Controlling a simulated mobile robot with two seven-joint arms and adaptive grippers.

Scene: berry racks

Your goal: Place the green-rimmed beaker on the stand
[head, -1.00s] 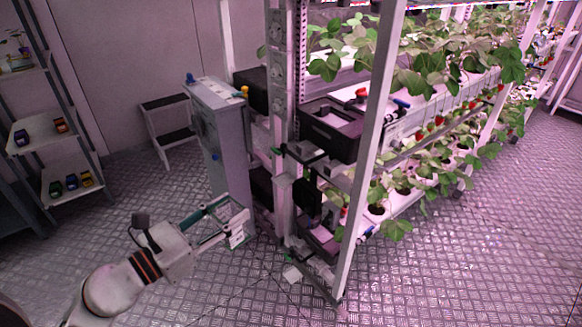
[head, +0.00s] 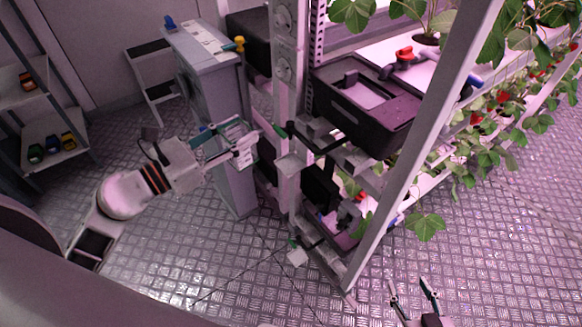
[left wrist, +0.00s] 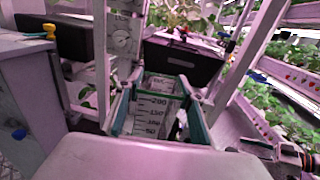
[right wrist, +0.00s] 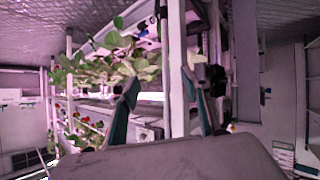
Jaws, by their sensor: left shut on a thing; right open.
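My left gripper (head: 240,144) is shut on the clear beaker (left wrist: 151,116), held in front of the rack's near post. In the left wrist view the beaker's printed scale shows between the fingers (left wrist: 157,92), with a green edge at its top. Small pale plates jut from the post: an upper one (head: 291,165) just right of and below the left gripper, and a lower one (head: 297,257) near the floor. I cannot tell which is the stand. My right gripper (head: 411,287) is open and empty at the lower right; its fingers also show in the right wrist view (right wrist: 163,88).
A grey cabinet (head: 215,72) stands just behind the left gripper. A black crate (head: 365,108) sits on the rack right of the post, with strawberry plants (head: 500,105) beyond. A slanted rack upright (head: 420,135) crosses the right side. The patterned floor in front is clear.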

